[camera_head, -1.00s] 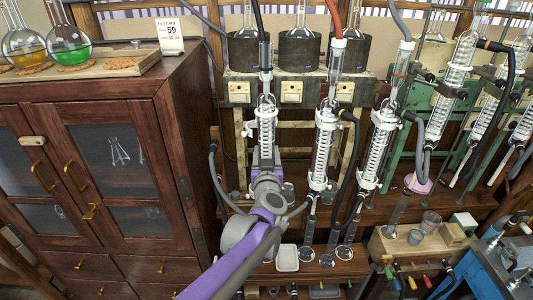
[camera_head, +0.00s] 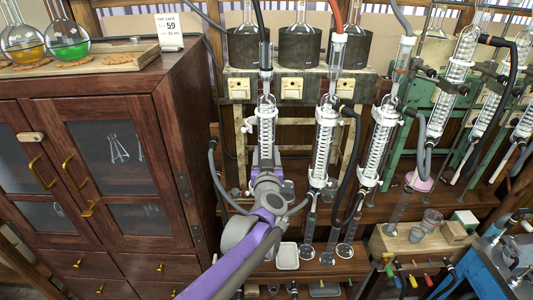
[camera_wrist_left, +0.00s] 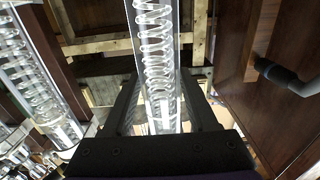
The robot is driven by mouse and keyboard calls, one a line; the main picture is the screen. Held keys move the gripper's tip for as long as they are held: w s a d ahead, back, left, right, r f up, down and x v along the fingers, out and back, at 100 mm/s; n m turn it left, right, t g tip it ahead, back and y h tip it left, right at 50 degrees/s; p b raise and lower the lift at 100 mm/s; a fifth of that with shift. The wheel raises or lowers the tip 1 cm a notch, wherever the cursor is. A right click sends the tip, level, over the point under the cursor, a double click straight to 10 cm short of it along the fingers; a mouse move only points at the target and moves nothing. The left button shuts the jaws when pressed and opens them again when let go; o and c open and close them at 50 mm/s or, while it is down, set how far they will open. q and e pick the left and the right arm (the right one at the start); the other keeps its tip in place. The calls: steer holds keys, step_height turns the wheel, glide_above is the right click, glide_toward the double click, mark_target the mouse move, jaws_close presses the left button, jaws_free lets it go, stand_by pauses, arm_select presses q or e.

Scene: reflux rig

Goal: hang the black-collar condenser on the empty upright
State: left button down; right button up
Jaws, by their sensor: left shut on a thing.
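A clear glass condenser (camera_head: 266,128) with a white coil stands upright at the left of a row of condensers in the head view. A dark hose comes down to its top. My left gripper (camera_head: 265,158) is around its lower part. In the left wrist view the condenser (camera_wrist_left: 156,45) runs between the two dark fingers of my left gripper (camera_wrist_left: 160,105), which is shut on it. Two similar condensers hang to its right, a middle one (camera_head: 324,145) and a right one (camera_head: 380,148). I cannot make out a black collar or an empty upright. My right gripper is not in view.
A wooden cabinet (camera_head: 110,120) stands close on the left. Dark heating mantles (camera_head: 299,47) with flasks sit behind the row. Green frames with more condensers (camera_head: 452,75) and black hoses crowd the right. A white tray (camera_head: 287,256) lies on the lower shelf.

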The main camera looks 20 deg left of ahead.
arm_select(q)
steer(key=shift+f, duration=0.1)
steer(key=shift+c, duration=0.5)
jaws_free()
steer(key=v, duration=1.1)
steer(key=shift+w, duration=0.1)
